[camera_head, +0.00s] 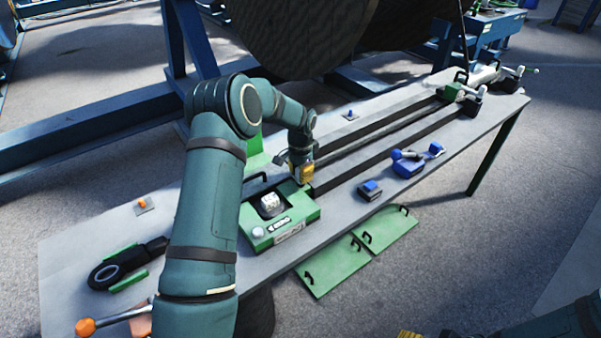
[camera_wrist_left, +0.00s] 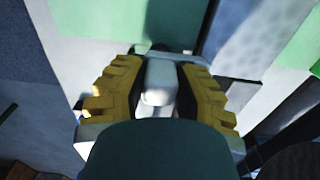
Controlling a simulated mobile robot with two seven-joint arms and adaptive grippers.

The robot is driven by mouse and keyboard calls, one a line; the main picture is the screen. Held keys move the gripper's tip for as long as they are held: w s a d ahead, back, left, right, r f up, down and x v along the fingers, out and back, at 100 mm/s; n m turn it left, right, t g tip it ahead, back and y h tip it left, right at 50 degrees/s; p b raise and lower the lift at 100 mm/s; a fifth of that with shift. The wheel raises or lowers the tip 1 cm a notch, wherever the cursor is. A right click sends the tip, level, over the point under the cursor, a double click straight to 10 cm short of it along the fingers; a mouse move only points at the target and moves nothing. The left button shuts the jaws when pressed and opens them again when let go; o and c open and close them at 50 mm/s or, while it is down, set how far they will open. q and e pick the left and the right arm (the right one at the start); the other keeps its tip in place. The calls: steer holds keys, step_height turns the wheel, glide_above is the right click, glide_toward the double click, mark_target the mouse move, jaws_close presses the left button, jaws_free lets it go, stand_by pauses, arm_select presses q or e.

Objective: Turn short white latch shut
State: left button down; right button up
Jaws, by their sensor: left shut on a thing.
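My left gripper (camera_head: 301,172) reaches down to the table just behind the green box device. In the left wrist view its yellow ridged fingers (camera_wrist_left: 162,90) are on both sides of a short white piece (camera_wrist_left: 160,78), which looks like the latch, and are shut on it. The fingers and the dark green part of my arm hide the lower part of the latch and what it is fixed to. In the head view I cannot make out the latch at the gripper. Only a yellow bit of my right gripper (camera_head: 409,334) shows at the bottom edge.
The green box device (camera_head: 283,232) stands on the long grey table (camera_head: 341,222). Two dark rails (camera_head: 385,157) run to white clamps (camera_head: 512,82) at the far end. Blue tools (camera_head: 408,166) and a small blue box (camera_head: 369,190) lie at the front. A large reel (camera_head: 300,35) stands behind.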

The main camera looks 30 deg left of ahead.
arm_select(q)
steer(key=shift+f, duration=0.1)
steer(key=c, duration=0.7)
jaws_free()
step_height(320, 180, up, 12)
steer(key=shift+r, duration=0.1)
stand_by(0.3)
